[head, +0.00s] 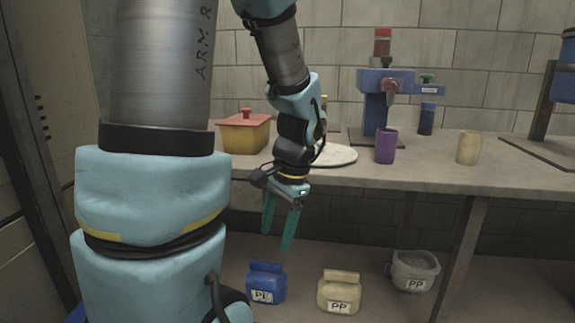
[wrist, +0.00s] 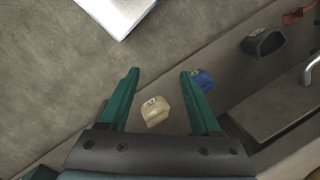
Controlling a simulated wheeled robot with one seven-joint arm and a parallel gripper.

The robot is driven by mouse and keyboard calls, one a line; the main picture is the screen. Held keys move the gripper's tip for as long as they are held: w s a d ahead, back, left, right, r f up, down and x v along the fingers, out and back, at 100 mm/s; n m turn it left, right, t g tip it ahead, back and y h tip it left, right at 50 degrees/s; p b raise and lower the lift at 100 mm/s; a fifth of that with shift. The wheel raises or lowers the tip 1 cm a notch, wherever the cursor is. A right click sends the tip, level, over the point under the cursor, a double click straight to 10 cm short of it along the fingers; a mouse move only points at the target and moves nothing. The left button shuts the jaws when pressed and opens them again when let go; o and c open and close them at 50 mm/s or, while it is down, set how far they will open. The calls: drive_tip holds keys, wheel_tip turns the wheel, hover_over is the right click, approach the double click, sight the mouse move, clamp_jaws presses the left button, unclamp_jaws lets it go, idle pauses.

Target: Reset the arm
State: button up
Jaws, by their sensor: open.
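My gripper (head: 281,222) hangs in front of the bench, with its green fingers pointing down, apart and empty. In the wrist view its two fingers (wrist: 160,85) also show apart with nothing between the tips. My arm comes down from the top of the head view, bent at the elbow. Below the gripper, a blue container marked PE (head: 266,284) and a cream container marked PP (head: 339,292) stand on the lower level. Both also show in the wrist view, the cream one (wrist: 155,111) between the fingers' bases and the blue one (wrist: 203,80) behind the right finger.
The bench (head: 440,160) holds a yellow box with a red lid (head: 245,132), a white round plate (head: 335,155), a purple cup (head: 386,146), a beige cup (head: 469,148) and a blue machine (head: 377,105).

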drive_tip(key=a+n+t+h, duration=0.1)
drive_tip(key=a+n+h, duration=0.3)
drive_tip(key=n, duration=0.5)
wheel_tip(320, 180, up, 18)
drive_tip(key=y+p, duration=0.1)
drive_tip(key=p, duration=1.8)
drive_tip(key=shift+s+a+m, duration=0.2)
drive_tip(key=shift+s+m, duration=0.1)
drive_tip(key=shift+f, duration=0.1)
